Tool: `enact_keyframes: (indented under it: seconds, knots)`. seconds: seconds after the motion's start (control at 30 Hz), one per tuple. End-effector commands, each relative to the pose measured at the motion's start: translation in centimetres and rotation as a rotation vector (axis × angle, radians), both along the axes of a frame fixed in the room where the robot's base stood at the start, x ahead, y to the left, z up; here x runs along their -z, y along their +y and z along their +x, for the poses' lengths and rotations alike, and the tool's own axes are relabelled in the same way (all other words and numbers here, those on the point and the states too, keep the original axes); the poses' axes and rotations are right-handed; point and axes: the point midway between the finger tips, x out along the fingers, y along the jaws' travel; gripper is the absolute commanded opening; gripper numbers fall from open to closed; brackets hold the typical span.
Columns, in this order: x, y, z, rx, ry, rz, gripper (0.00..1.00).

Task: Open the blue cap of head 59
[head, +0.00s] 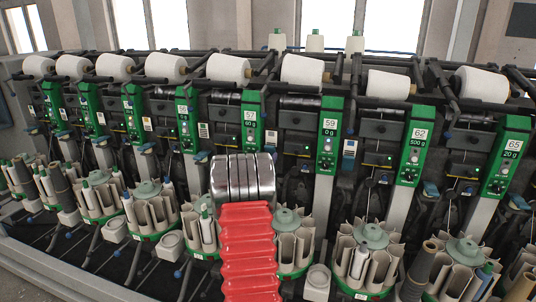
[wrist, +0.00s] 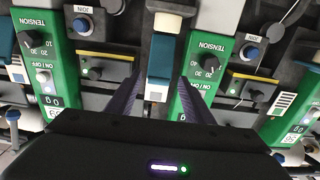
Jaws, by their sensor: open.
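Head 59 shows in the head view as a green panel (head: 329,135) with a white number plate, right of centre. In the wrist view a blue cap (wrist: 160,59) on a pale housing sits in the middle, between two green tension panels. My gripper (wrist: 160,78) is open, with one dark finger on each side of this cap and housing. I cannot tell whether the fingers touch it, nor read the number of its head. In the head view my arm hides the gripper.
White cones (head: 302,70) line the top, and bobbin magazines (head: 366,258) stand below. Another blue cap (wrist: 32,43) shows left in the wrist view.

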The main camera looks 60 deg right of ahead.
Motion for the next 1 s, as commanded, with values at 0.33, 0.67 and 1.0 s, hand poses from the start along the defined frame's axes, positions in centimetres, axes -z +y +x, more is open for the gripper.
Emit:
enact_keyframes:
  seconds: [0.33, 0.67, 1.0]
  knots:
    - [0.0, -3.4, 0.5, 0.000, 0.000, 0.000, 0.47]
    - [0.0, -3.9, 0.7, -0.001, 0.000, 0.001, 0.47]
    - [0.0, -3.9, 0.8, -0.002, 0.000, 0.000, 0.30]
